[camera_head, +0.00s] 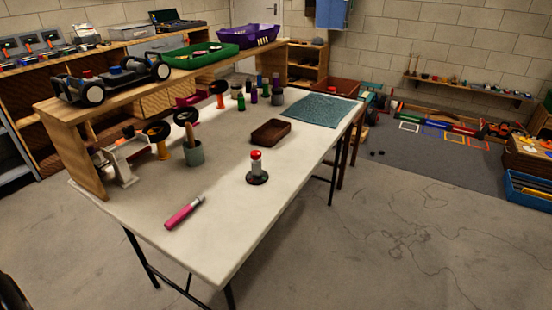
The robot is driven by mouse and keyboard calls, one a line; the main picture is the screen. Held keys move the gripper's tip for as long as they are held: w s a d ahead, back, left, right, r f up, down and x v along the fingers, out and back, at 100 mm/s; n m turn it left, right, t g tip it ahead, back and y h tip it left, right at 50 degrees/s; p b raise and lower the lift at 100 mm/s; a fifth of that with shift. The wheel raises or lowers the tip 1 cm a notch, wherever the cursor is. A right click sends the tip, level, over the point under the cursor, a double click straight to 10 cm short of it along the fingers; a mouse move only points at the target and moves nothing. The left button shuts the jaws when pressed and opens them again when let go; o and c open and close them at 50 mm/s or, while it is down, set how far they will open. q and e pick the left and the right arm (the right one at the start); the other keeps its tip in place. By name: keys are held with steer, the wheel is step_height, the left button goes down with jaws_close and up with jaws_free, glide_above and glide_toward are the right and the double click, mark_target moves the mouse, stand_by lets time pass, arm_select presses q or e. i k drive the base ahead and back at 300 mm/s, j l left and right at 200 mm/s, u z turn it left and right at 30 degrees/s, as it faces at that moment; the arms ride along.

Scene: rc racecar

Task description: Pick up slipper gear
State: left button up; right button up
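I cannot pick out a slipper gear for sure; several small parts on the white table (225,237) are too small to tell. A red-topped post on a dark round base (257,168) stands upright near the table's middle. A green cup (193,153) holds brown sticks or handles.
A pink-handled tool (184,212) lies near the front edge. A brown tray (270,132) and a teal mat (310,111) lie farther back. A raised wooden shelf (77,160) along the left bears a car chassis (115,75) and a green tray (200,57).

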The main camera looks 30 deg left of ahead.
mark_target(258, 177)
steer(key=i+l, duration=0.15)
steer(key=i, duration=0.2)
steer(key=i+l, duration=0.15)
steer(key=i, duration=0.25)
steer(key=i+l+u, duration=0.1)
steer(key=i, duration=0.25)
steer(key=i+l+u, duration=0.1)
steer(key=u, duration=1.1)
steer(key=i+l, duration=0.05)
